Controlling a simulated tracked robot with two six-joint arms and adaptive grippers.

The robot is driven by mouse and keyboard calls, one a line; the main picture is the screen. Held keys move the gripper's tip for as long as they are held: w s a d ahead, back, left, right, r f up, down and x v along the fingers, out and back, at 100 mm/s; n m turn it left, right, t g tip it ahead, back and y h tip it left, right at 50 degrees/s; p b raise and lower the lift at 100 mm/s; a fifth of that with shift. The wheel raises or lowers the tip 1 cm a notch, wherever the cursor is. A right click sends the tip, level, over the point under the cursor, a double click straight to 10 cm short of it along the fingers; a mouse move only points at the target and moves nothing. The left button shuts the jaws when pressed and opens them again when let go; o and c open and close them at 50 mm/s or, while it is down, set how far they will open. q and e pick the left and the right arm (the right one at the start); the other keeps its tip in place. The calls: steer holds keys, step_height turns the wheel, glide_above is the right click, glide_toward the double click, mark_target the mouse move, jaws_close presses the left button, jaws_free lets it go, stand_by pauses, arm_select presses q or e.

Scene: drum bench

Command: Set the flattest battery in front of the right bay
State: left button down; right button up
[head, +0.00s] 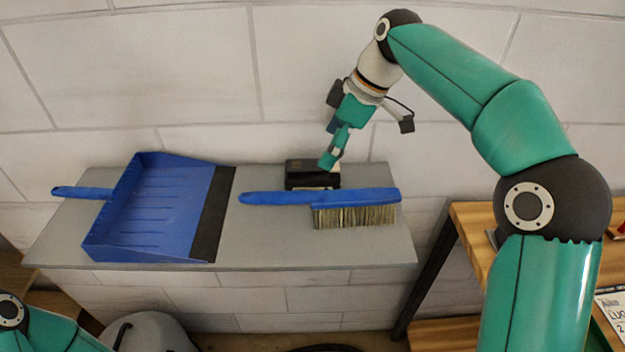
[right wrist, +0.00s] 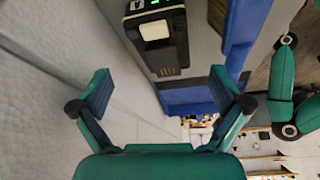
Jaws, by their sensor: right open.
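A black battery (head: 298,178) stands on the grey wall shelf, behind the blue brush. In the right wrist view the battery (right wrist: 166,54) has a pale patch and small green lights at its top end; its full charge display is cut off by the frame edge. My right gripper (head: 327,164) reaches down beside the battery's right part in the head view. In the wrist view its two fingers (right wrist: 162,77) are spread wide with nothing between their tips. My left gripper is out of view; only part of my left arm shows. No bay can be made out.
The grey shelf (head: 330,252) also holds a blue dustpan (head: 150,205) at left and a blue brush (head: 320,197) with pale bristles in front of the battery. A wall (head: 190,70) stands close behind. A wooden bench (head: 470,222) stands lower right.

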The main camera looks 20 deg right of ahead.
mark_target(314, 165)
steer(key=shift+a+x, duration=0.2)
steer(key=shift+x, duration=1.45)
steer(key=shift+a+x, duration=0.15)
steer(key=shift+x, duration=1.5)
steer(key=shift+r, duration=0.15)
steer(key=shift+c, duration=0.3)
steer(key=c, duration=1.3)
